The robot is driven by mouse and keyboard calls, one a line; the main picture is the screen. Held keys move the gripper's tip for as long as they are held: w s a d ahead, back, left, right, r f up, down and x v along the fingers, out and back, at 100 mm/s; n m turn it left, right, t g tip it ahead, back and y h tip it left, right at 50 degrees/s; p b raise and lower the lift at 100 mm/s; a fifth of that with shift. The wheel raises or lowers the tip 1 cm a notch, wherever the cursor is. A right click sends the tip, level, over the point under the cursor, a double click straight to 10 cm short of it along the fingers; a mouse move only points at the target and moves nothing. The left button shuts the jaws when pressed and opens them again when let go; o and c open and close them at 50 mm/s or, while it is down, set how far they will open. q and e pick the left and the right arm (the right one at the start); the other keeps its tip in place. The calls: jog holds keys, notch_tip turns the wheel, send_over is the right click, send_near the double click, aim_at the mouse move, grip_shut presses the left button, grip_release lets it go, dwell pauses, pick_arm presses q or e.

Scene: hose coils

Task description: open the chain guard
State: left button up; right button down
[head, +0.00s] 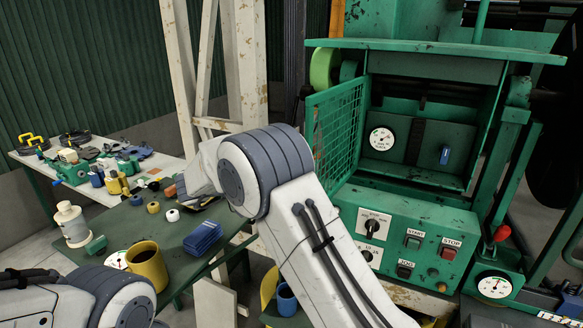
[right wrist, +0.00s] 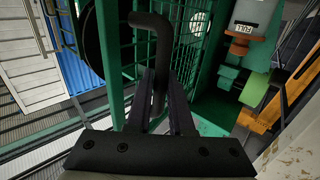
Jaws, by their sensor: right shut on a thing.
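The chain guard (head: 338,128) is a green mesh door at the left of the green machine's upper opening. It stands swung out at an angle, with the gauge and inner panel behind it uncovered. Its mesh also shows in the right wrist view (right wrist: 186,45). In that view, my right gripper (right wrist: 160,85) is shut on a black bent handle (right wrist: 153,20) in front of the mesh. In the head view my right arm crosses the middle and hides the guard's lower left part; the right gripper cannot be made out there. Only part of my left arm shows at the lower left.
A control panel (head: 405,240) with buttons and knobs is below the opening. A cream post (head: 245,65) stands behind my right arm.

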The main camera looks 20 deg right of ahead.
jog(key=shift+d+r, duration=0.15)
jog(key=c, duration=0.9)
grip_release()
jog(key=shift+d, duration=0.15)
jog(key=shift+a, duration=0.2)
jog(key=shift+a, duration=0.1)
jog(key=shift+a+f+b, duration=0.25)
jog(key=shift+b, duration=0.15)
jog(key=a, duration=0.4)
jog(key=a+p, duration=0.1)
jog(key=a, duration=0.4)
jog(key=shift+s+a+r, duration=0.15)
jog(key=shift+a+r, duration=0.05)
jog(key=shift+a, duration=0.1)
